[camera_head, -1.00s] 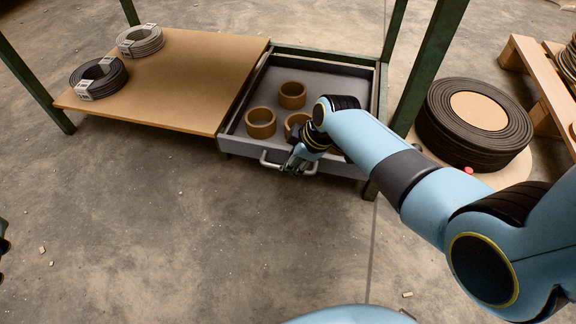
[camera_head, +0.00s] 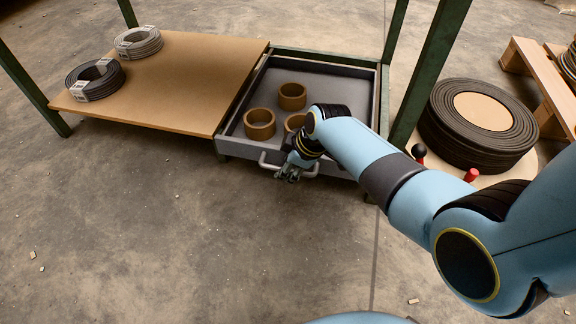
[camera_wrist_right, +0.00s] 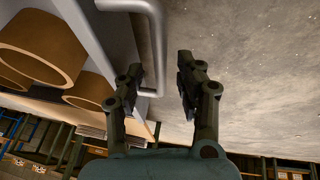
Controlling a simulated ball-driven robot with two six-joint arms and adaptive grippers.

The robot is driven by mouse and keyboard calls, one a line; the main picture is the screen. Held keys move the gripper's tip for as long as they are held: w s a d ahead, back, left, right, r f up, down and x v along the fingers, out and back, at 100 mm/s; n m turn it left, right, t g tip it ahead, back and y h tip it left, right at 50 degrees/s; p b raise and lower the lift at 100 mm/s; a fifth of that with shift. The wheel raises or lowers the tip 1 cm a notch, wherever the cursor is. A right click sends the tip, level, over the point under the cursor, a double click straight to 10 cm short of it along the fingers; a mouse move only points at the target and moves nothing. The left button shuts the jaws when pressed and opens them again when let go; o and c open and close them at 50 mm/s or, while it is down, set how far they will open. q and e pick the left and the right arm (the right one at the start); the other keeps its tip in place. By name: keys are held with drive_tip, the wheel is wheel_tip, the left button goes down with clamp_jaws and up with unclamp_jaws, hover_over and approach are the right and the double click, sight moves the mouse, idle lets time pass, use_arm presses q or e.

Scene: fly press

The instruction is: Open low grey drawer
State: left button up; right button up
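The low grey drawer (camera_head: 240,148) is pulled out under the green-legged bench, with several brown rings (camera_head: 260,123) inside. Its bar handle (camera_head: 268,163) is on the front face, partly hidden by my right gripper. My right gripper (camera_head: 289,174) is at the handle. In the right wrist view the right gripper (camera_wrist_right: 162,70) has its two fingers spread apart. The handle (camera_wrist_right: 157,45) appears in the gap between them, nearer the left finger. I see no finger pressed shut on it. My left gripper is out of view.
A brown board (camera_head: 175,75) left of the drawer carries a dark cable coil (camera_head: 95,80) and a grey coil (camera_head: 138,42). A large black coil (camera_head: 478,125) lies right, near a black knob and red knob (camera_head: 471,175). The concrete floor in front is clear.

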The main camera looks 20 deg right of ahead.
clamp_jaws()
idle(0.6)
